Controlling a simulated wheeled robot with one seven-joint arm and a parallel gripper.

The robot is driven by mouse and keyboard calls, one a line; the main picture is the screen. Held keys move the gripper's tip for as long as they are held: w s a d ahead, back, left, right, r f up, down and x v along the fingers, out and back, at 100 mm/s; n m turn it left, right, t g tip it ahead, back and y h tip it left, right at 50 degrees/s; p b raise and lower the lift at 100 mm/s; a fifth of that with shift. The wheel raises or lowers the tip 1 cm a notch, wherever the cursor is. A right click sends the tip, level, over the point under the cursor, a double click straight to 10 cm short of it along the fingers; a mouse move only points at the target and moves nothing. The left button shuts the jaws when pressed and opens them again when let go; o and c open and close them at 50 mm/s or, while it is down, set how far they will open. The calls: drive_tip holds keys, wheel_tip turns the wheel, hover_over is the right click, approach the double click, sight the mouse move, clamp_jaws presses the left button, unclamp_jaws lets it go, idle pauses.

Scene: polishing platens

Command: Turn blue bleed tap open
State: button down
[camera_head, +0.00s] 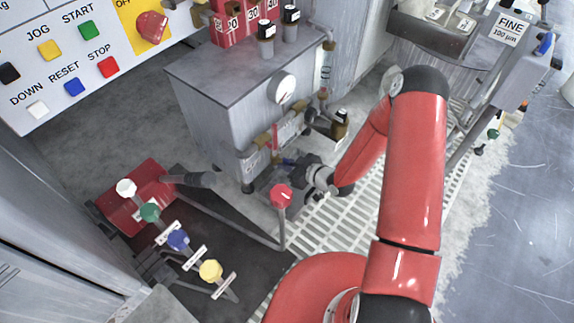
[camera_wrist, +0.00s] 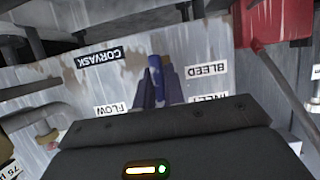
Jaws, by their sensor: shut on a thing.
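The blue bleed tap (camera_wrist: 155,78) stands out from a scuffed grey panel in the wrist view. An upside-down BLEED label (camera_wrist: 207,70) is to its right. My gripper (camera_wrist: 158,92) is shut on the tap, with a finger on each side of its blue handle. In the head view my gripper (camera_head: 300,172) is low beside the grey cabinet, at the end of my red arm. Only a small bit of blue (camera_head: 288,161) shows at its tips there. The tap's base is partly hidden by the fingers.
The grey cabinet (camera_head: 215,95) with a gauge (camera_head: 283,88) and brass pipework (camera_head: 262,142) stands behind my gripper. A red-knobbed lever (camera_head: 281,196) rises just in front of it. Several coloured-knob levers stand at lower left. A grated floor (camera_head: 330,225) lies below.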

drive_tip(key=c, duration=1.5)
unclamp_jaws()
drive_tip(key=shift+p+v, duration=0.6)
drive_tip(key=shift+v, duration=3.35)
